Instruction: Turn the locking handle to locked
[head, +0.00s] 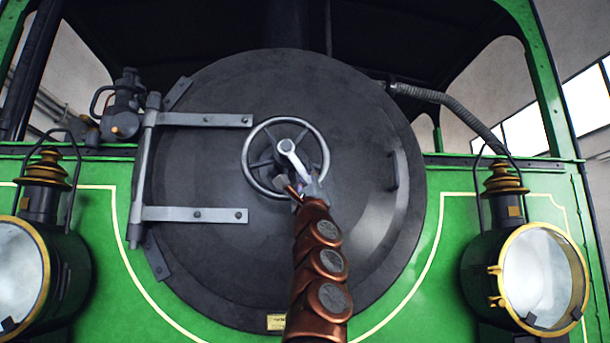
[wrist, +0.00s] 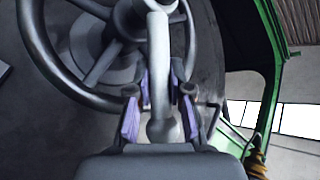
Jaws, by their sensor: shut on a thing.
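The locking handle (head: 291,156) is a light grey lever at the centre of the round dark smokebox door. It slants from its hub down and to the right, in front of a grey spoked handwheel (head: 256,176). My gripper (head: 303,189) is at the lever's lower end, shut on it; the arm hides part of the door below. In the wrist view the lever (wrist: 158,60) runs down between the purple-padded fingers of my gripper (wrist: 161,100), with its rounded knob end near the palm. The handwheel (wrist: 44,62) shows behind it at upper left.
The smokebox door (head: 370,235) has two strap hinges (head: 205,119) at left and a small grab handle (head: 392,170) at right. Brass-rimmed lamps (head: 538,275) flank it on the green front. The space before the door's right side looks clear.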

